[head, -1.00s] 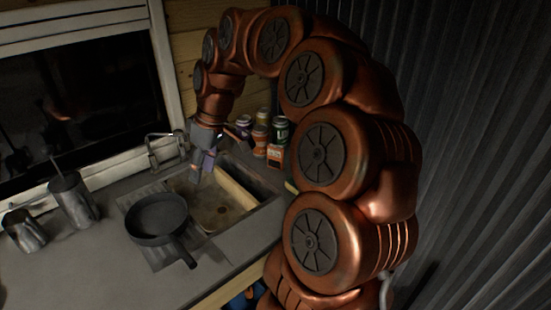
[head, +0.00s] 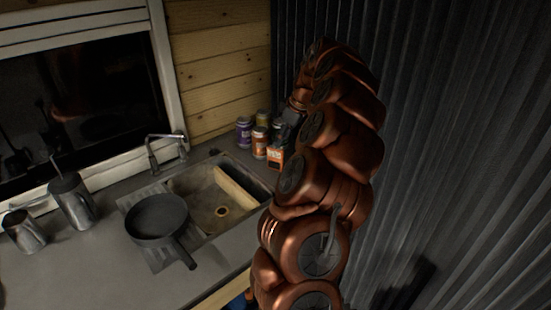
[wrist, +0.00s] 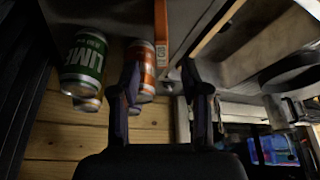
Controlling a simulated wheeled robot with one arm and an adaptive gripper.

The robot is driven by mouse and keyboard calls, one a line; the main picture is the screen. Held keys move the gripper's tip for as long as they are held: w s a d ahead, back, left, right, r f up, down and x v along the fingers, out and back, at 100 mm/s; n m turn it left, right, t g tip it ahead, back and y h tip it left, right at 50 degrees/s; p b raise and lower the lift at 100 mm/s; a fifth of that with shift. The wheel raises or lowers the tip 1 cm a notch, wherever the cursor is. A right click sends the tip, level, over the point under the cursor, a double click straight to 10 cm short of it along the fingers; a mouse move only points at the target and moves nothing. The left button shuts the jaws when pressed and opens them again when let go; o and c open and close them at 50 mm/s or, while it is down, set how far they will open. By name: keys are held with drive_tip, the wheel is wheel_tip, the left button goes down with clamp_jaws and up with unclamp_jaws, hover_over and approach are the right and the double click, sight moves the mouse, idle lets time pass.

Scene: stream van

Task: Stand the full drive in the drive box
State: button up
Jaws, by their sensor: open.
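An orange strip (wrist: 161,35) shows beyond the fingertips. In the head view my gripper is mostly hidden by my arm, near the cans in the back corner.
The sink (head: 240,215) holds a pale bar along its right side. A black pan (head: 158,218) sits left of it. A purple can (head: 244,130) and an orange box (head: 275,158) stand in the corner. A corrugated wall (head: 460,130) bounds the right. Blue things (wrist: 278,150) show at lower right.

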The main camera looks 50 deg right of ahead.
sight(276, 148)
drive_tip(key=shift+p+x, duration=1.4)
drive_tip(key=shift+x, duration=1.8)
drive_tip(key=shift+a, duration=0.1)
clamp_jaws()
